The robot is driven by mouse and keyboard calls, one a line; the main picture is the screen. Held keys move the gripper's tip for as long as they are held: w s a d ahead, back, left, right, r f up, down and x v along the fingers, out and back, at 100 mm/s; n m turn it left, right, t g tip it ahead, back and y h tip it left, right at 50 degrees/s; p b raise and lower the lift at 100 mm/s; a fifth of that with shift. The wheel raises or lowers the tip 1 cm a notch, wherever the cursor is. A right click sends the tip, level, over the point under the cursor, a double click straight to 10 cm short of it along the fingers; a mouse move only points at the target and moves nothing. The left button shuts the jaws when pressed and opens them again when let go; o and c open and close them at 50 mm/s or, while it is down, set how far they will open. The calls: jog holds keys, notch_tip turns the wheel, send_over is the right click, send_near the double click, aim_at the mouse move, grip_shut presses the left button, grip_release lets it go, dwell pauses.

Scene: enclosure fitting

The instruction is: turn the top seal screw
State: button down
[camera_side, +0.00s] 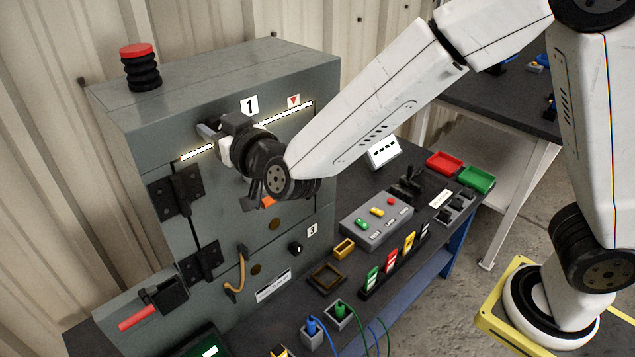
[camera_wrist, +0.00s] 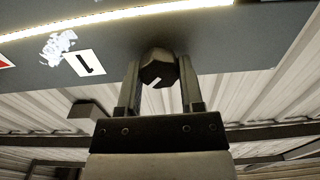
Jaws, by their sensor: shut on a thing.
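The top seal screw (camera_wrist: 158,66) is a dark hexagonal head with a short white mark, on the enclosure's upper front in the wrist view. My gripper (camera_wrist: 160,80) has a finger on each side of the head and is shut on it. In the side view, my gripper (camera_side: 212,130) reaches the grey enclosure (camera_side: 150,125) just left of the label 1 (camera_side: 250,105). There the screw is mostly hidden by the gripper. The white mark is slanted in the wrist view. Label 1 also shows in the wrist view (camera_wrist: 86,63).
A lit strip (camera_side: 290,116) runs beside the gripper, with hinges (camera_side: 176,192) below left. A red-topped stack light (camera_side: 140,68) stands on the enclosure. The bench below holds a button box (camera_side: 376,220), coloured tags and red and green trays (camera_side: 444,162).

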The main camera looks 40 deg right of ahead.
jog(key=shift+m, duration=0.5)
jog(key=m, duration=0.7)
jog(key=shift+d+m, duration=0.1)
jog(key=shift+m, duration=0.2)
dwell(0.4)
jog(key=shift+c, duration=1.1)
grip_release()
jog(key=shift+s, duration=0.1)
jog(key=s, duration=0.7)
jog(key=shift+s, duration=0.35)
jog(key=shift+f, duration=0.1)
